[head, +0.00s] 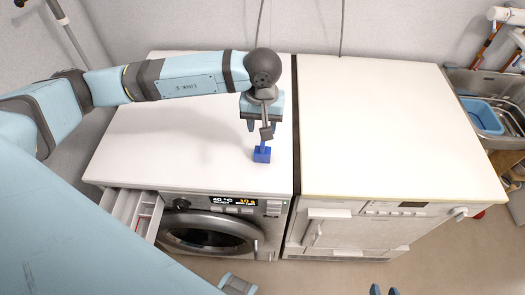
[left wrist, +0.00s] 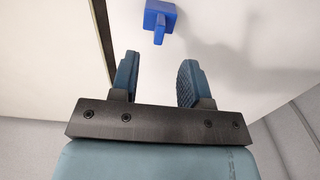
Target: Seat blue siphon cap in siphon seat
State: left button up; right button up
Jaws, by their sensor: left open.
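The blue siphon cap (head: 262,155) stands on the white top of the washing machine, near its front right. It has a square block and a narrower stem; it also shows in the left wrist view (left wrist: 160,16). My left gripper (head: 263,126) is above and behind the cap. Its two fingers (left wrist: 158,72) are apart and empty, with the cap beyond the tips. The pulled-out detergent drawer (head: 133,212) has several compartments; I cannot make out the siphon seat.
The washing machine top (head: 190,135) is otherwise clear. A second white machine (head: 385,130) stands to its right across a dark gap. A sink with a blue basin (head: 484,117) is at far right. The round washer door (head: 208,233) is below the drawer's level.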

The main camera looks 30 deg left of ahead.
aim_at(263, 151)
pick_arm(q)
jog(key=shift+f+p, duration=0.7)
jog(key=shift+f, duration=2.7)
grip_shut()
